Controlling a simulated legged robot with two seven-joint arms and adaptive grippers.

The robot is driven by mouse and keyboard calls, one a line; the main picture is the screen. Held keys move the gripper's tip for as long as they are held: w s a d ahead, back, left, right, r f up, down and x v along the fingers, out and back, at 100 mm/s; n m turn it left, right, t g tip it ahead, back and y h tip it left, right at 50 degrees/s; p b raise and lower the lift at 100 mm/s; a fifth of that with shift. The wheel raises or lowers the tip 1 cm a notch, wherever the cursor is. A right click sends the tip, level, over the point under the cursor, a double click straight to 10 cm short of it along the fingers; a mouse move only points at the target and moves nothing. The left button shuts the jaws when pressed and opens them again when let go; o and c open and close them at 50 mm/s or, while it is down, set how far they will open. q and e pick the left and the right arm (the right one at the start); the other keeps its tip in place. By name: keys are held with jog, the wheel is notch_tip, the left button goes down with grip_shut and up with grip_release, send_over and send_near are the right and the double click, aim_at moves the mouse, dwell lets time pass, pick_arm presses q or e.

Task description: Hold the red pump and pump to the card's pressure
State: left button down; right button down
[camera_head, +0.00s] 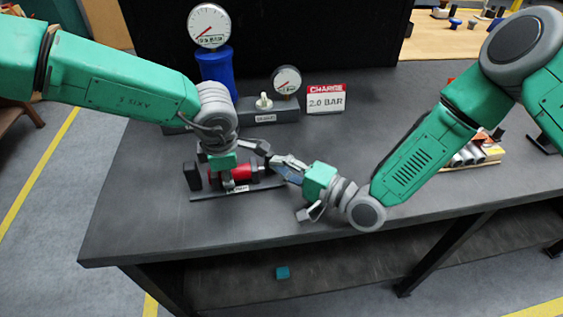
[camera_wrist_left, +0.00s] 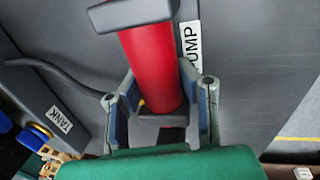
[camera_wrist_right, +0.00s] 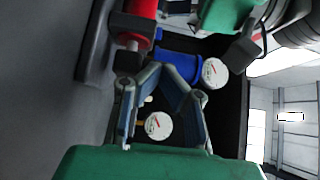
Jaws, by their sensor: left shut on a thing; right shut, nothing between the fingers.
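The red pump (camera_head: 232,173) lies on its side on a dark base at the middle of the bench, with a PUMP label (camera_head: 239,188) at its front. My left gripper (camera_head: 229,162) is shut around the red barrel; the left wrist view shows a finger on each side of the barrel (camera_wrist_left: 150,70). My right gripper (camera_head: 275,163) is shut and empty by the pump's right end; I cannot tell whether it touches the pump. The card (camera_head: 325,99) reads CHARGE 2.0 BAR. A large gauge (camera_head: 209,25) sits on the blue tank (camera_head: 217,72); its reading is too small to tell.
A smaller gauge (camera_head: 286,79) and a white knob (camera_head: 264,102) sit on a grey block (camera_head: 283,114) behind the pump. A tray of cylinders (camera_head: 474,156) lies at right, partly behind my right arm. The bench front is clear. A teal cube (camera_head: 282,272) lies below.

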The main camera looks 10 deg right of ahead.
jog(key=v, duration=1.4)
jog(key=shift+d+f, duration=0.1)
jog(key=shift+d, duration=0.05)
dwell(0.9)
